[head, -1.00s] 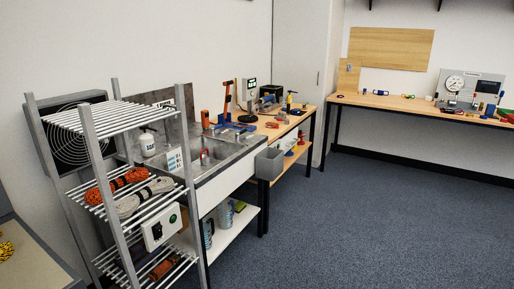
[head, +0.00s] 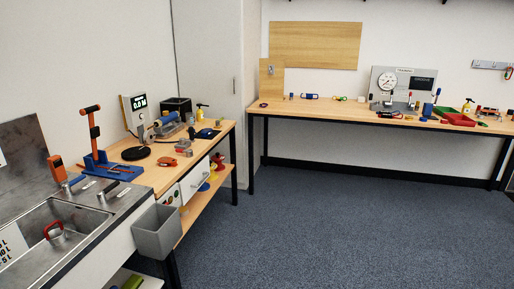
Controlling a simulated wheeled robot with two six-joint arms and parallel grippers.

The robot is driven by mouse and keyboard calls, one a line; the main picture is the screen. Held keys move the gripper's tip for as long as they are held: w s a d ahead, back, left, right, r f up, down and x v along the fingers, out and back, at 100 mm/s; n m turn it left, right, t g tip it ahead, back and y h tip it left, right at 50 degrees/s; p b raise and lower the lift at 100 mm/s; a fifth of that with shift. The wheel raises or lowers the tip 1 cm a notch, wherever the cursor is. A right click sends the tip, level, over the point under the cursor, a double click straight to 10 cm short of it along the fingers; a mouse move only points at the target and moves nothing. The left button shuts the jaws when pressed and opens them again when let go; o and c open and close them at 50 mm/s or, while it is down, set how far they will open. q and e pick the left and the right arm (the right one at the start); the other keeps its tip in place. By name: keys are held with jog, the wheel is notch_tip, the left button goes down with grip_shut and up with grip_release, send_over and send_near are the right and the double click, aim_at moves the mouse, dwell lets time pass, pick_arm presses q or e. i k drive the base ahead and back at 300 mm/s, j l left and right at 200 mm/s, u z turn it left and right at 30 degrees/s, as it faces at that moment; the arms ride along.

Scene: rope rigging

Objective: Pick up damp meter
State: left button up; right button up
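No damp meter can be named for certain. An upright orange hand-held device with a dark top (head: 57,168) stands at the back edge of the sink counter and may be it. A small orange-red item (head: 167,161) lies flat on the left wooden bench, too small to identify. Neither of my grippers is in view.
A metal sink (head: 75,245) is at the lower left with a grey bin (head: 157,232) at its side. The left bench (head: 150,178) holds a blue-and-orange stand (head: 95,150) and a display unit (head: 138,110). A long bench (head: 330,107) lines the back wall. The blue floor (head: 330,225) is clear.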

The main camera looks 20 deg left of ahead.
aim_at(56, 164)
jog(key=i+z, duration=0.1)
jog(key=i, duration=0.9)
jog(key=i+j+z, duration=0.15)
jog(key=i, duration=0.85)
jog(key=i+u, duration=0.1)
jog(key=u, duration=0.3)
jog(key=i+l+u, duration=0.1)
jog(key=u, duration=0.3)
jog(key=i+l+u, duration=0.1)
jog(key=u, duration=0.35)
jog(key=i+l+u, duration=0.15)
jog(key=u, duration=0.25)
